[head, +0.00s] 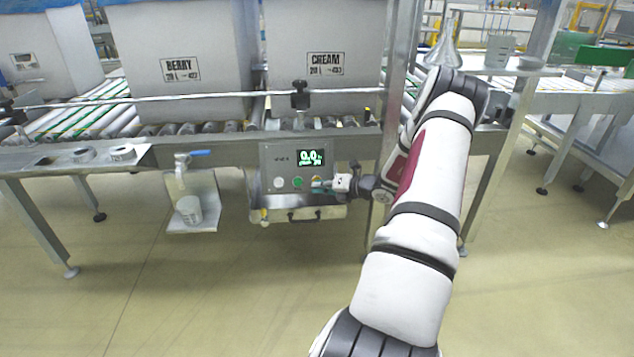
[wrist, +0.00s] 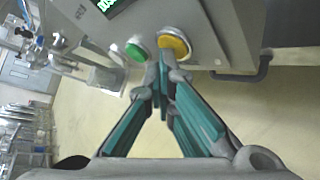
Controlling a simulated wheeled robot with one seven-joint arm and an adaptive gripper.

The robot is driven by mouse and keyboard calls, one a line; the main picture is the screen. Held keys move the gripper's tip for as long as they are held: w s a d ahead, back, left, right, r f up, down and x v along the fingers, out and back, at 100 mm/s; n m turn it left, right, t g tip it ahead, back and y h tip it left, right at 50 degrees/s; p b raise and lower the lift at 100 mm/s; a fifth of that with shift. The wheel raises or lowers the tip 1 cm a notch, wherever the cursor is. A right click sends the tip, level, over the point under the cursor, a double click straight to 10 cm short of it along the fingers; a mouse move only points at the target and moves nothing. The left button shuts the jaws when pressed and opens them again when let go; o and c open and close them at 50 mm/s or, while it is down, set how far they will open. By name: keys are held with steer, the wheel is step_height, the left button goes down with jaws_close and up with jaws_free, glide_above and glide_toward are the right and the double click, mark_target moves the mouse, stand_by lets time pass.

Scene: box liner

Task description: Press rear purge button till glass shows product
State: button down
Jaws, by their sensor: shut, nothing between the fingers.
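A grey control panel (head: 285,160) under the conveyor carries a lit display (head: 311,157) that appears to read 0.0. A white button (head: 279,183) and a green button (head: 298,183) show below it. In the wrist view the green button (wrist: 137,50) and a yellow button (wrist: 174,46) are side by side. My gripper (head: 318,184) is shut and empty at the panel's lower right. In the wrist view its fingertips (wrist: 162,60) overlap the gap between these two buttons; contact cannot be told. I cannot tell which button is the rear purge or identify a sight glass.
A tap with a blue lever (head: 200,153) stands over a white cup (head: 188,208) on a small shelf left of the panel. Boxes marked BERRY (head: 181,70) and CREAM (head: 326,64) sit on the conveyor rollers. A steel post (head: 397,100) stands near my arm.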

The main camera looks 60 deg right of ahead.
stand_by(0.4)
steer(key=shift+s+a+r+p, duration=0.25)
steer(key=shift+s+a+p, duration=0.25)
steer(key=shift+a, duration=0.1)
steer(key=shift+s+a+r+p, duration=0.3)
steer(key=shift+s+a+p, duration=0.1)
steer(key=shift+s+a, duration=0.15)
steer(key=shift+s+a+r+p, duration=0.25)
steer(key=shift+s+a+p, duration=0.25)
steer(key=shift+a, duration=0.15)
steer(key=shift+s+a+r+p, duration=0.35)
steer(key=shift+s+a, duration=0.15)
steer(key=shift+a, duration=0.1)
steer(key=s+a+r+p, duration=0.6)
steer(key=a+r+p, duration=0.1)
steer(key=r+p, duration=0.2)
steer(key=shift+s+a+r, duration=0.25)
steer(key=shift+a+r, duration=0.05)
steer(key=shift+r, duration=0.15)
steer(key=shift+w, duration=0.1)
